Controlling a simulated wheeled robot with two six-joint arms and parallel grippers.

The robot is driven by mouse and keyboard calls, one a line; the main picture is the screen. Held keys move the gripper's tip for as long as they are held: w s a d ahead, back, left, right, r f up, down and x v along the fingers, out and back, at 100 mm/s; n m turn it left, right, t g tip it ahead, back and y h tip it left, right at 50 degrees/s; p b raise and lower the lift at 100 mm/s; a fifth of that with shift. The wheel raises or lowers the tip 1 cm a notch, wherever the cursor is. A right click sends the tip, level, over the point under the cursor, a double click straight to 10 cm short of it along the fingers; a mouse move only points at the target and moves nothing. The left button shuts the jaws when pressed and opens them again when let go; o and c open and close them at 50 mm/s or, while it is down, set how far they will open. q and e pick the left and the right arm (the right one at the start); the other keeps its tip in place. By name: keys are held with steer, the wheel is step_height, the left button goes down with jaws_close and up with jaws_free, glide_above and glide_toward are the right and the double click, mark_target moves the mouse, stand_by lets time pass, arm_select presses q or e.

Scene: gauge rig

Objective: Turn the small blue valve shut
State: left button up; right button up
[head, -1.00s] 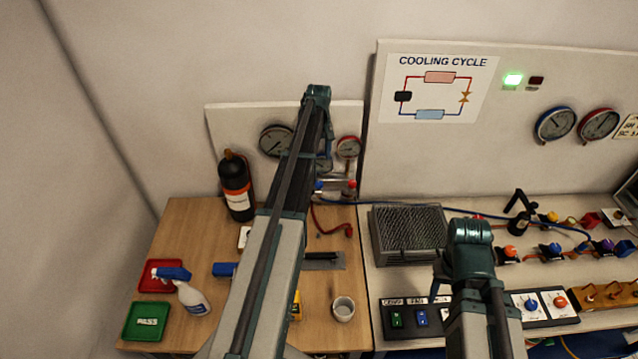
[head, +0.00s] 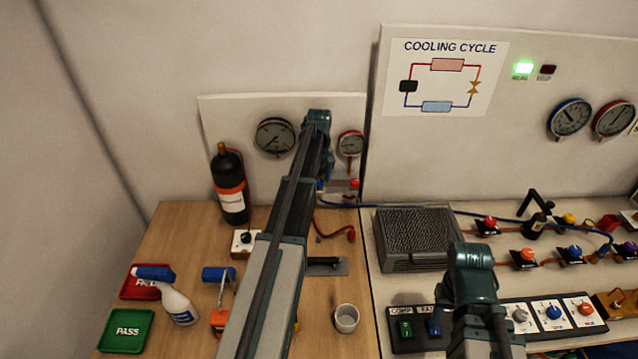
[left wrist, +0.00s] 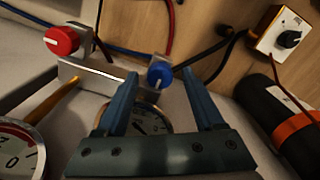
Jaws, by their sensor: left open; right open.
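The small blue valve knob (left wrist: 160,75) sits on a pale manifold bar in the left wrist view. My left gripper (left wrist: 159,73) is open, with one finger on each side of the knob in that picture; I cannot tell whether they touch it. In the head view only a sliver of the blue knob (head: 320,186) shows beside my left arm, which hides the gripper. The red valve knob (left wrist: 62,41) is on the same manifold; it also shows in the head view (head: 355,184). My right gripper does not show; only its arm does.
A gauge (left wrist: 150,120) lies behind my left fingers, and another gauge (left wrist: 18,150) is at lower left. A black cylinder (head: 231,185) stands left of my left arm. A grey mesh box (head: 418,237) stands to the right. Blue and red hoses run beside the manifold.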

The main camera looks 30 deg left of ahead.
arm_select(q)
jaws_close()
stand_by(0.3)
steer(key=m, duration=0.9)
steer(key=shift+m, duration=0.3)
steer(key=m, duration=0.4)
steer(key=shift+m, duration=2.1)
